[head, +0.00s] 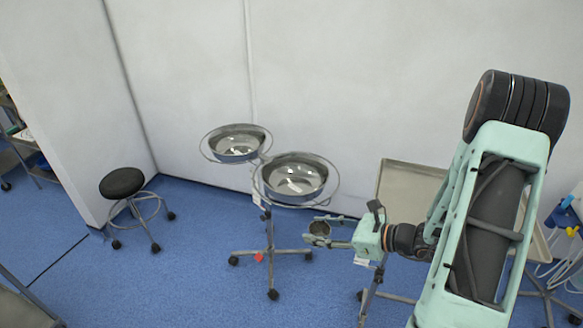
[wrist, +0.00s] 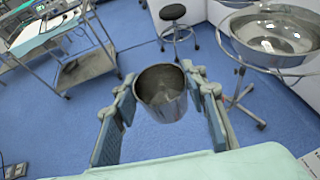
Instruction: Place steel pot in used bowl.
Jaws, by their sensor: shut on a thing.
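The steel pot (head: 317,231) is a small grey metal cup. My gripper (head: 322,230) is shut on it, with one finger on each side. In the wrist view the pot (wrist: 160,95) is between the two fingers, its open rim facing up and slightly tilted; it looks empty. Two steel bowls sit in rings on a wheeled stand: a near right bowl (head: 294,180) and a far left bowl (head: 238,145). No label shows which is the used bowl. The pot is to the right of the near bowl in the picture, apart from it. One bowl (wrist: 275,40) shows at upper right in the wrist view.
A black stool (head: 122,183) stands left of the bowl stand. A tray table (head: 408,190) is at the right, behind my arm. A wheeled cart (wrist: 86,66) shows at the left in the wrist view. White walls close the back; blue floor is open in front.

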